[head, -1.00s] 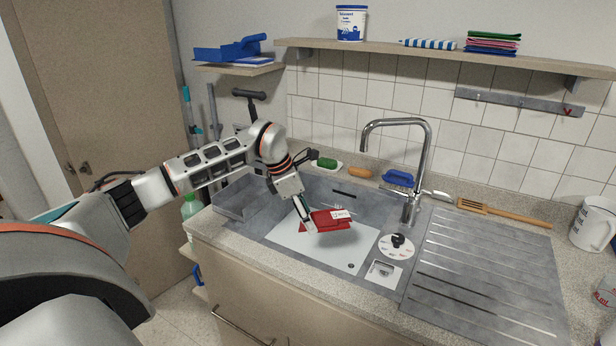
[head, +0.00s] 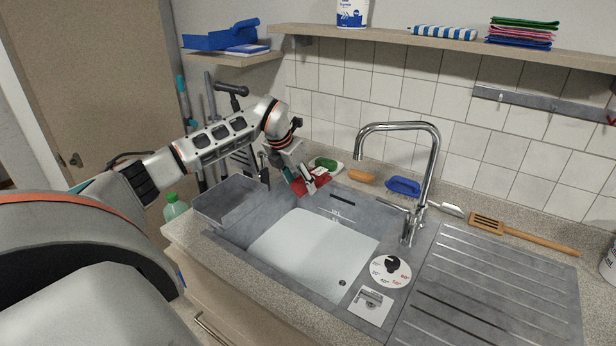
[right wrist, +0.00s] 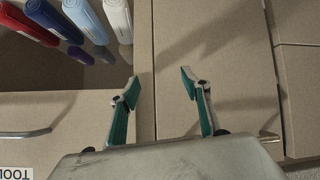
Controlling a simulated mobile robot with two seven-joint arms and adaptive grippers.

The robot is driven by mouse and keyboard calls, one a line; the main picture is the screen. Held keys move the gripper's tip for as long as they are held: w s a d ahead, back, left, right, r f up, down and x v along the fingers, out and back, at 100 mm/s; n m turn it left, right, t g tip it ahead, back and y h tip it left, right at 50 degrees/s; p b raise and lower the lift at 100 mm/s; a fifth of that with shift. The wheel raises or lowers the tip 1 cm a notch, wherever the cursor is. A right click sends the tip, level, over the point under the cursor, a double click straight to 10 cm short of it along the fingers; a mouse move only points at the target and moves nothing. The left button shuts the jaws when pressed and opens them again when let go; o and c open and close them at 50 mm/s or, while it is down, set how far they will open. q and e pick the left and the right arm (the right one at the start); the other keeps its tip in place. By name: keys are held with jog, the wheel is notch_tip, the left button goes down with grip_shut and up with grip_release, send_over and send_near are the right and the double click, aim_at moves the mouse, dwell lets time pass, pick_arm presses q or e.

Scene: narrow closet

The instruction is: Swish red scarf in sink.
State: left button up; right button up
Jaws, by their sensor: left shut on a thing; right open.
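The red scarf (head: 316,180) shows as a small folded red bundle in the head view. My left gripper (head: 303,187) is shut on it. It holds the scarf near the back left of the grey sink (head: 352,204), by the back wall of the basin. Part of the scarf is hidden by the fingers, and I cannot tell whether it touches the wall. A pale, flat surface (head: 312,250) fills the lower basin; the scarf is clear of its middle. My right gripper (right wrist: 160,82) is open and empty in the right wrist view, in front of beige cabinet fronts.
A chrome tap (head: 432,165) arches at the sink's back right. A round dial plate (head: 384,283) and the ribbed drainboard (head: 490,290) lie to the right. A grey side tray (head: 232,202) sits left of the basin. A green sponge (head: 325,163) and blue brush (head: 403,186) stand behind.

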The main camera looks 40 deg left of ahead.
aim_at(298, 194)
pick_arm(q)
jog(key=shift+s+f, duration=0.35)
jog(key=shift+f, duration=0.25)
notch_tip(298, 194, down, 2)
jog(key=shift+f, duration=0.25)
jog(key=shift+f+b, duration=0.35)
jog(key=shift+b, duration=0.2)
jog(key=shift+f+b, duration=4.55)
jog(key=shift+f, duration=3.75)
jog(key=shift+f+b, duration=0.75)
jog(key=shift+f, duration=0.8)
jog(key=shift+f+b, duration=0.45)
jog(key=shift+f, duration=0.55)
pick_arm(e)
notch_tip(298, 194, down, 10)
jog(key=a, duration=0.1)
jog(key=shift+a+r+n, duration=0.2)
jog(key=shift+a+n, duration=0.1)
